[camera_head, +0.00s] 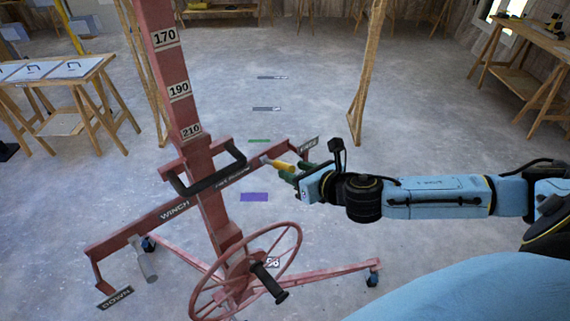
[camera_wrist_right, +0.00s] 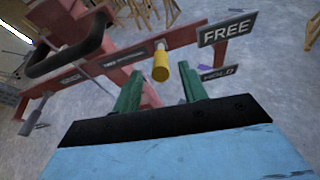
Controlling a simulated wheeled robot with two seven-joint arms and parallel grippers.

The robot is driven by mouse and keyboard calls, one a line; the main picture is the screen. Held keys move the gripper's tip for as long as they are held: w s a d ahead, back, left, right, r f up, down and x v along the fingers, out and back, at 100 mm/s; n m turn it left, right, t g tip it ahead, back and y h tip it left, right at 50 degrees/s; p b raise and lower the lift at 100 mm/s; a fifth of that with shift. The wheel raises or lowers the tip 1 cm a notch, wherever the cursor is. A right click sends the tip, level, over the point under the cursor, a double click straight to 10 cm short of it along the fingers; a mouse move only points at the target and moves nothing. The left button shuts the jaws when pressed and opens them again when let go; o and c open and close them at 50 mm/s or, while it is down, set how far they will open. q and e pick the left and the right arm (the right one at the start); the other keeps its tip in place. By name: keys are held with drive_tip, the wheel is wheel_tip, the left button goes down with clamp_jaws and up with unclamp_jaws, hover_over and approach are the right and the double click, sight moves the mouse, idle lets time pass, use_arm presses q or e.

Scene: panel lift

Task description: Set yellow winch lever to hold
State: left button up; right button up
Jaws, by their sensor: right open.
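The yellow winch lever (camera_head: 281,164) sticks out from the right part of the red crossbar on the lift. In the right wrist view the yellow lever (camera_wrist_right: 161,66) points toward me, left of the FREE sign (camera_wrist_right: 228,28) and the HOLD sign (camera_wrist_right: 217,73), which is below FREE and partly hidden by a finger. I cannot tell which setting it is at. My right gripper (camera_head: 298,171) is open at the lever, its green fingers on either side of the yellow grip; contact is not clear. My left gripper is not in view.
The red lift mast (camera_head: 178,90) carries a black handle (camera_head: 208,180), a handwheel (camera_head: 245,272) and wheeled legs. A grey lever (camera_head: 143,260) hangs at the left by a DOWN sign (camera_head: 115,298). Wooden tables stand left and right; the floor behind is mostly clear.

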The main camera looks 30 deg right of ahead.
sight(285, 167)
drive_tip(key=x, duration=0.4)
drive_tip(key=shift+w+f, duration=0.2)
drive_tip(key=shift+w, duration=0.15)
clamp_jaws()
